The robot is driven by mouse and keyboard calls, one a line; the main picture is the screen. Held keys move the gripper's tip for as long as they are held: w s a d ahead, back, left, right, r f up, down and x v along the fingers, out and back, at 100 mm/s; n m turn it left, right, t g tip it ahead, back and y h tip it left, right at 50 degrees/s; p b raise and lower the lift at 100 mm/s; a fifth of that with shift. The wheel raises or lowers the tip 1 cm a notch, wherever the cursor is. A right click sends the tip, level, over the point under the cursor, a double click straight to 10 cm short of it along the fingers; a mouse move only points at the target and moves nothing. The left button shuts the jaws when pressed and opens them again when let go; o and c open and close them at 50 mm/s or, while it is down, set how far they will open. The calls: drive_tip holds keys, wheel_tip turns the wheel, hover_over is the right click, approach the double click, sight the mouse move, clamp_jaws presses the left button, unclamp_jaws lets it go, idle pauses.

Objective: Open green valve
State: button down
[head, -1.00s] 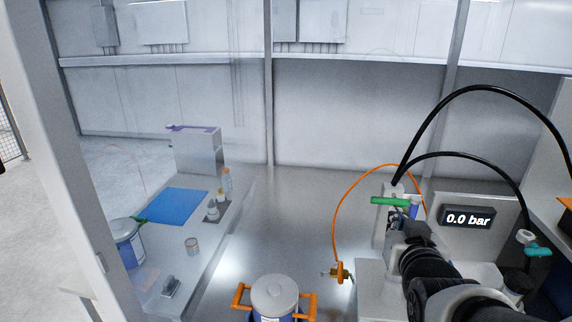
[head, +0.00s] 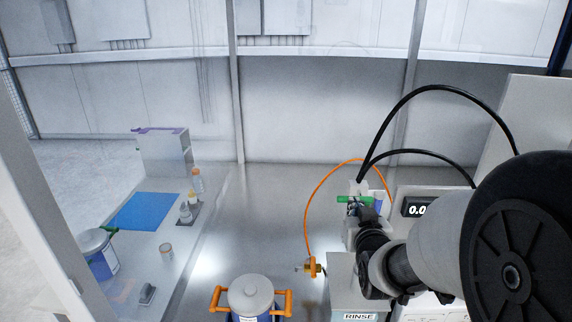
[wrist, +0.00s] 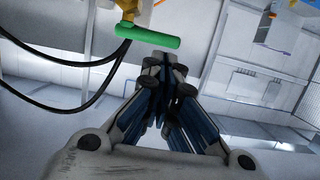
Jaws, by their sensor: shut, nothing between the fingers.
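The green valve handle (head: 350,199) is a bar lying roughly sideways on top of the pale block where the black hoses end. In the wrist view the green handle (wrist: 148,38) hangs from a brass-coloured fitting near the top. My gripper (wrist: 164,62) is shut and empty, its fingertips just below the handle's right end. I cannot tell whether they touch it. In the head view my gripper (head: 366,210) is small and dark beside the handle, and my arm hides part of the station.
The pressure display (head: 418,209) is partly covered by my arm. Black hoses (head: 430,90) arch over the station. A lidded pot with orange handles (head: 252,293) stands in front, beside the RINSE box (head: 352,280).

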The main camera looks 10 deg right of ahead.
drive_tip(key=x, duration=0.7)
drive_tip(key=shift+p, duration=0.4)
